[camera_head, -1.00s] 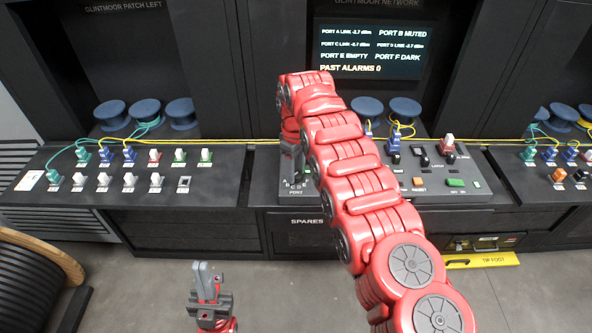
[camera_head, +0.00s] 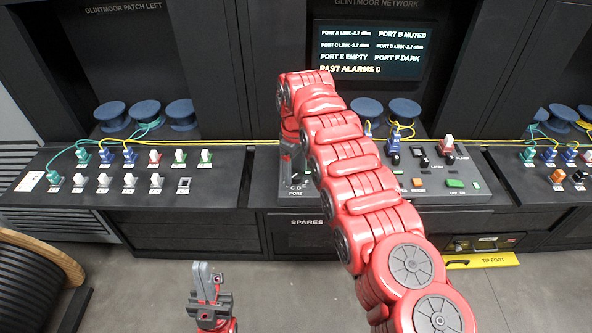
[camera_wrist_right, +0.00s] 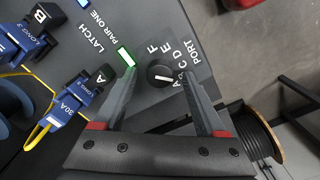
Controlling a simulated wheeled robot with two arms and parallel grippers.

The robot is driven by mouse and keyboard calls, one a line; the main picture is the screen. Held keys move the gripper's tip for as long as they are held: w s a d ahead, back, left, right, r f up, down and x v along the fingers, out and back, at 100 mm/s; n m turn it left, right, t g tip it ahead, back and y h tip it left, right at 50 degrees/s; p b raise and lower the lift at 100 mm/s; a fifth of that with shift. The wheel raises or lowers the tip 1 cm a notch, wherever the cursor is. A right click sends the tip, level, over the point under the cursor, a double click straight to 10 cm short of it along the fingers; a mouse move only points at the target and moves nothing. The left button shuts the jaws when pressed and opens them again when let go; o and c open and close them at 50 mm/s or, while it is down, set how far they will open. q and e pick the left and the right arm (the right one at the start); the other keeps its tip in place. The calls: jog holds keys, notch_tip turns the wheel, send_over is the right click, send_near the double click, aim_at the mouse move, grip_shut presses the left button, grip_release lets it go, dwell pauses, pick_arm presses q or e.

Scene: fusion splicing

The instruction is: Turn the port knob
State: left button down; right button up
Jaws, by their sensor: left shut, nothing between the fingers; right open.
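The port knob (camera_wrist_right: 160,73) is a round black knob with a white pointer line, in the right wrist view. Letters A to F and the word PORT are printed around it. Its pointer lies toward the A side of the letters. My right gripper (camera_wrist_right: 168,95) is open, with one finger on each side of the knob and visible gaps to it. My left gripper (camera_head: 206,275) is shut and empty, low in front of the desk.
In the right wrist view a lit green-white bar (camera_wrist_right: 126,58) sits by the left finger, and blue connectors (camera_wrist_right: 80,103) lie left of it. In the head view a screen (camera_head: 368,52) reads PORT B MUTED, PORT E EMPTY and PORT F DARK.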

aim_at(296, 174)
notch_tip(296, 174, up, 17)
jog(key=p, duration=1.5)
jog(key=shift+p, duration=0.4)
jog(key=shift+f, duration=0.15)
